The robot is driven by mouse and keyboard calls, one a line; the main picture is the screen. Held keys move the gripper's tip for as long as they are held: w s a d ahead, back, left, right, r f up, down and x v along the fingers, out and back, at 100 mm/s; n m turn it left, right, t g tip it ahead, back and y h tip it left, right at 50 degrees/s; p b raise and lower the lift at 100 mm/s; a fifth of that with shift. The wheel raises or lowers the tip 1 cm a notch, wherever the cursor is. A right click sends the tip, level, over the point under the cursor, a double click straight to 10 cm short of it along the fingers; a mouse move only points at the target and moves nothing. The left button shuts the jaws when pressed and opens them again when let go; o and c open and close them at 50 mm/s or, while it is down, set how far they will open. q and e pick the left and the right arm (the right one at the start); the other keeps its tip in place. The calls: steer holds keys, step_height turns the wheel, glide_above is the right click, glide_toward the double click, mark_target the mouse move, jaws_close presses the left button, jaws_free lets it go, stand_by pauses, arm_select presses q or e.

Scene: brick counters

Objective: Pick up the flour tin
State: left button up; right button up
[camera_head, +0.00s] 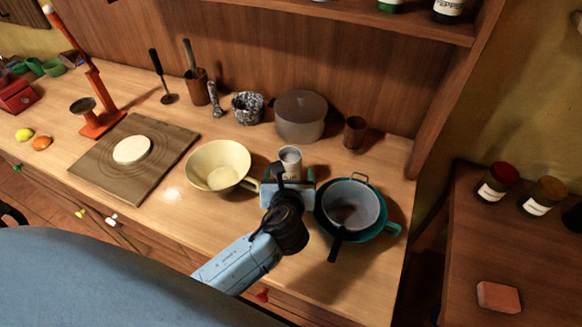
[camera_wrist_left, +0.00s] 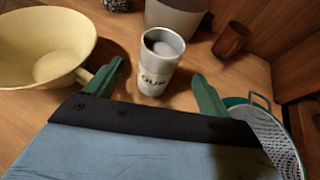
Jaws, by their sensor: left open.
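The flour tin (camera_head: 290,158) is a small pale metal cylinder standing upright on the wooden counter. In the left wrist view the tin (camera_wrist_left: 157,66) shows dark lettering, partly visible, and an open-looking top with a pale inside. My left gripper (camera_head: 287,180) is open, with its green fingers (camera_wrist_left: 157,72) spread to either side of the tin in the wrist view. Neither finger visibly touches it. In the head view the gripper hides the tin's lower part. My right gripper is not in view.
A cream bowl (camera_head: 218,165) stands close to the left of the tin. A grey colander (camera_head: 350,203) in a teal pan (camera_head: 385,225) stands close to the right. A grey pot (camera_head: 300,115) and a brown cup (camera_head: 355,132) stand behind. A wooden board (camera_head: 160,165) lies at left.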

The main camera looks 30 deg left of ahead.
mark_target(290, 173)
arm_select(q)
step_height(290, 173, down, 5)
steer(key=shift+r+b, duration=0.1)
steer(key=shift+b, duration=0.45)
steer(key=shift+w+a, duration=0.25)
steer(key=shift+w, duration=0.3)
steer(key=b+x, duration=0.1)
steer(key=x, duration=0.5)
steer(key=shift+c, duration=0.4)
steer(key=c, duration=1.2)
